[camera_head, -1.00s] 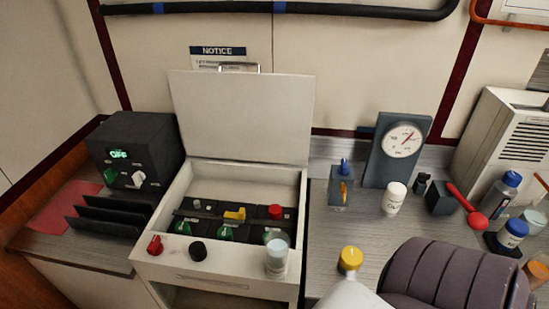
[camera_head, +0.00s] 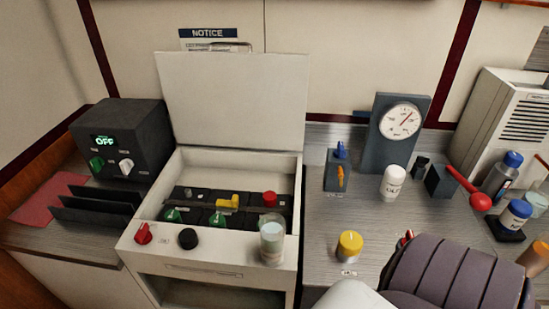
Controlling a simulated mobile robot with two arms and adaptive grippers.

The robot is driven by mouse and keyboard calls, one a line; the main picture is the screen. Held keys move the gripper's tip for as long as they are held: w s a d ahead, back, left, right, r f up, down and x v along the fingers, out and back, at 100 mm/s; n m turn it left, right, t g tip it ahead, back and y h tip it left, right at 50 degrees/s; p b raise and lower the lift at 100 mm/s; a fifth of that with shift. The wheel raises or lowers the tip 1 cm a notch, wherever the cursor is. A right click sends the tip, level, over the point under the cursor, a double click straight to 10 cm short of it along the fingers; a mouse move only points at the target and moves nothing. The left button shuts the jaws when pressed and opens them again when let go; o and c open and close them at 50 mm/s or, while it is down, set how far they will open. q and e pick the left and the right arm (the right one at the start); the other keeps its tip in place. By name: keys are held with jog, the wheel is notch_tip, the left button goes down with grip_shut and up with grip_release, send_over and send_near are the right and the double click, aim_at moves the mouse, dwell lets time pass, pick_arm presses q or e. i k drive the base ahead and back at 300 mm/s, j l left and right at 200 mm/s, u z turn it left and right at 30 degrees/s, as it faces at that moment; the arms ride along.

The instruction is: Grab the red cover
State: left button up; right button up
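A small red cap (camera_head: 270,199) sits on the right end of the dark breaker row (camera_head: 250,212) inside the open white box (camera_head: 123,245). Another red piece, shaped like a knob or cap (camera_head: 143,233), stands on the left of the box's front ledge. I cannot tell for certain which of the two is the red cover. Neither of my grippers is in view. A bit of red (camera_head: 408,237) shows behind the chair back, mostly hidden.
The box's lid (camera_head: 235,100) stands raised. A black cap (camera_head: 188,238) and a clear glass (camera_head: 272,240) stand on its front ledge. A yellow-topped jar (camera_head: 349,246) is to the right.

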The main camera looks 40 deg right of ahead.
aim_at(269, 197)
jog(key=j+z, duration=0.15)
jog(key=z, duration=1.3)
jog(key=i+j, duration=0.05)
